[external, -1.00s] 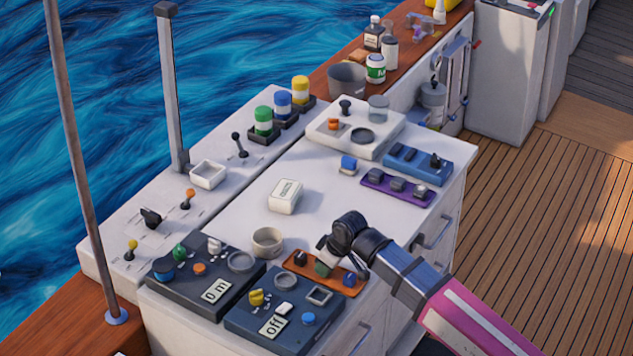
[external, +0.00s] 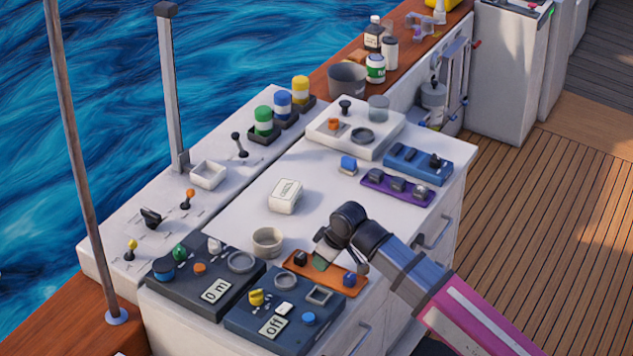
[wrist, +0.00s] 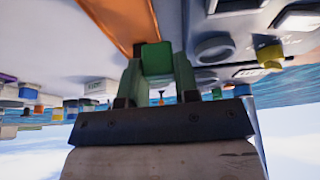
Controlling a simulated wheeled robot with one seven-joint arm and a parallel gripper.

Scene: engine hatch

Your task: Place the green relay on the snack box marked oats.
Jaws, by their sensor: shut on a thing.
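The green relay (external: 320,264) is between the fingers of my gripper (external: 322,254), just above the orange tray (external: 297,267). In the wrist view the green relay (wrist: 156,59) shows between the two fingers of my gripper (wrist: 157,72), which is shut on it. The snack box (external: 285,196) is a white block with dark lettering on top, lying on the white counter up and left of my gripper. Its lettering is too small to read surely. A white box (wrist: 100,86) shows at the left in the wrist view.
The orange tray also holds a dark relay (external: 301,257) and a blue relay (external: 349,280). A beige cup (external: 267,241) stands left of my gripper, near the snack box. Dark control panels (external: 285,318) lie in front. The counter (external: 235,214) around the snack box is clear.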

